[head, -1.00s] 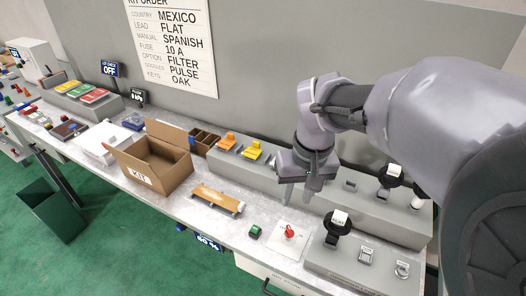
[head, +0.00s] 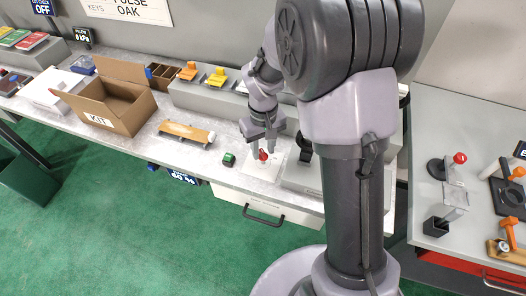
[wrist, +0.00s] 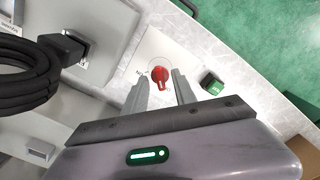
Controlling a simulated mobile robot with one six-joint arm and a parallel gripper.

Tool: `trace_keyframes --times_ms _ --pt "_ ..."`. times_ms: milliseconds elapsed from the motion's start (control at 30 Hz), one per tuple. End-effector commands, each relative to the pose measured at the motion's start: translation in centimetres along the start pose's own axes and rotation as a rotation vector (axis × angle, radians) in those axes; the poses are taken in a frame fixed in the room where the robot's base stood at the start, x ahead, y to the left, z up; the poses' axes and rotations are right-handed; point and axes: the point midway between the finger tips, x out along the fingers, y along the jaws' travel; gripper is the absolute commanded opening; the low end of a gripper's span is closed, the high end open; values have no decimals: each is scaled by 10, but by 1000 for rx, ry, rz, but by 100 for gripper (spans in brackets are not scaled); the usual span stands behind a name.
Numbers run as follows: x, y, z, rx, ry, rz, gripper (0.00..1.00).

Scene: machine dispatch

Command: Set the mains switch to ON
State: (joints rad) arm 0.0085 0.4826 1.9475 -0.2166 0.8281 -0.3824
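The mains switch is a red rotary knob (head: 263,155) on a white square plate (head: 250,172) set in the bench top. In the wrist view the red knob (wrist: 160,76) lies just beyond and between my two fingertips, with small lettering at its left that I cannot read fully. My gripper (head: 262,144) points down over the knob in the head view. In the wrist view my gripper (wrist: 161,82) has its fingers apart on either side of the knob, with gaps showing. Whether the fingertips are down at the knob's height is unclear.
A green block (head: 229,159) sits left of the plate. A grey raised panel (head: 300,176) and black coiled cable (wrist: 35,75) lie close by. The open KIT box (head: 118,105) and a wooden piece with orange label (head: 187,132) stand farther left.

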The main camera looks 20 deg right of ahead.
Motion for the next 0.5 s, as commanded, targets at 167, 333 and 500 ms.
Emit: trace_keyframes --times_ms 167,333,500 --pt "2 0 0 1 1 0 33" --pt "2 0 0 1 1 0 21" --pt "2 0 0 1 0 0 0"
